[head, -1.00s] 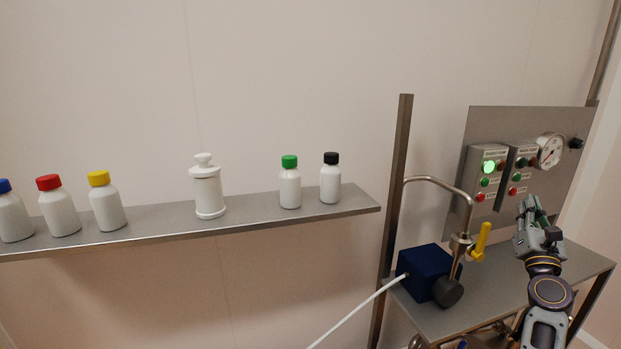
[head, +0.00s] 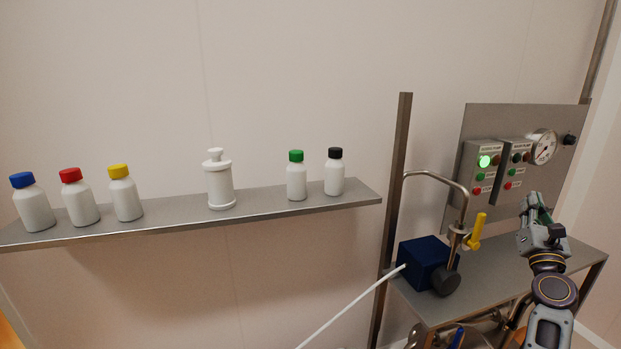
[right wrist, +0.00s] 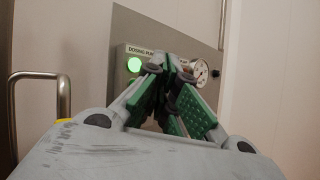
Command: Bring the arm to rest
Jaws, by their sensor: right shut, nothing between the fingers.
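My right gripper (head: 536,208) is at the right of the head view, in front of the control panel (head: 545,125) and above the steel side table. Its fingers are shut with nothing between them. In the right wrist view its green-padded fingertips (right wrist: 172,68) meet in front of the panel (right wrist: 185,38). The right arm comes up from the lower right edge of the head view. My left gripper is in neither view.
A shelf (head: 260,203) on the left holds several capped bottles and a white plunger-topped vessel (head: 219,180). The side table (head: 490,287) bears a blue box (head: 423,262), beside a bent pipe and a yellow-handled valve (head: 477,232). A green lamp (head: 484,161) is lit on the panel.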

